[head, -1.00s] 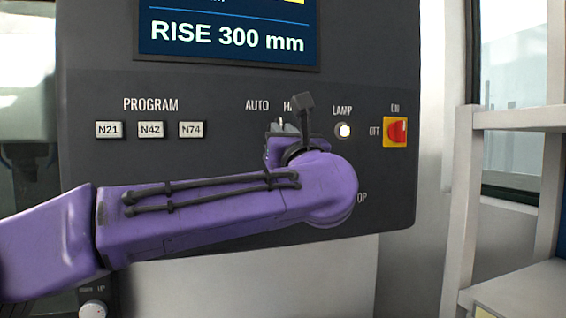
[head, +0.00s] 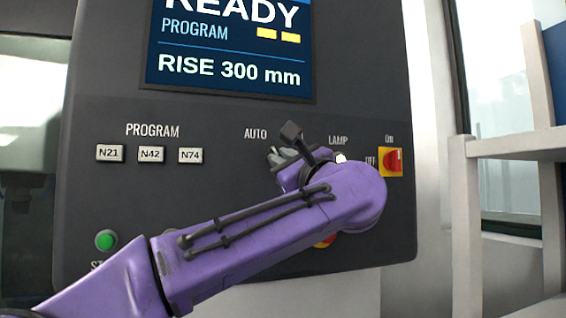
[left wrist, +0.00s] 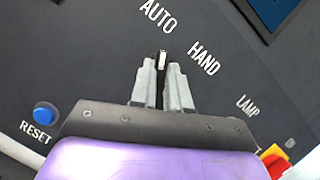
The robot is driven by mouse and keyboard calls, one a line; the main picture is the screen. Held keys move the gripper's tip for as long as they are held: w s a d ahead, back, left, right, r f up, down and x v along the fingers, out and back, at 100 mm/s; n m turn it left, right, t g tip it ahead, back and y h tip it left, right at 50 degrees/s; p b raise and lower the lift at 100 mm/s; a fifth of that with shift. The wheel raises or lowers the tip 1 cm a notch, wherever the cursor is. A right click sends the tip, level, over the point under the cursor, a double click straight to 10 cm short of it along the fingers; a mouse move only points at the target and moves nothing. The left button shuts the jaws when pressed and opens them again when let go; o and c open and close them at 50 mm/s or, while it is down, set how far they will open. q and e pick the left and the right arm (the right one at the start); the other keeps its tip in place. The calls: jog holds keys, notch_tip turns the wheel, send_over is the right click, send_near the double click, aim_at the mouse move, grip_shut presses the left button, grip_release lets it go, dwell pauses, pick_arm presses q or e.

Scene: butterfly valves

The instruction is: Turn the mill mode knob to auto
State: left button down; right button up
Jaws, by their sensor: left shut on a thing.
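The mill mode knob is a small black knob with a white mark (left wrist: 162,60), mostly hidden between my fingers in the left wrist view. Its mark points up the picture, towards the AUTO label (left wrist: 160,19) and left of the HAND label (left wrist: 204,58). My left gripper (left wrist: 163,80) is shut on the knob, with one grey finger on each side. In the head view my left gripper (head: 283,156) is at the panel below and right of AUTO (head: 256,133), and my purple wrist covers HAND and the knob. My right gripper is not in view.
The dark panel (head: 100,220) has program buttons (head: 151,153), a lit lamp (head: 341,158) and a red-yellow switch (head: 391,162) close right of my wrist. A green button (head: 106,240) is lower left. A blue reset button (left wrist: 46,115) shows in the wrist view. A shelf frame stands right.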

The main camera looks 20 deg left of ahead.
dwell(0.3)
pick_arm(q)
jog(key=c, duration=1.1)
grip_release()
jog(key=shift+w, duration=0.1)
jog(key=b+v, duration=0.4)
jog(key=v, duration=0.6)
jog(key=shift+d, duration=0.15)
jog(key=shift+d+f, duration=0.1)
jog(key=shift+f, duration=0.1)
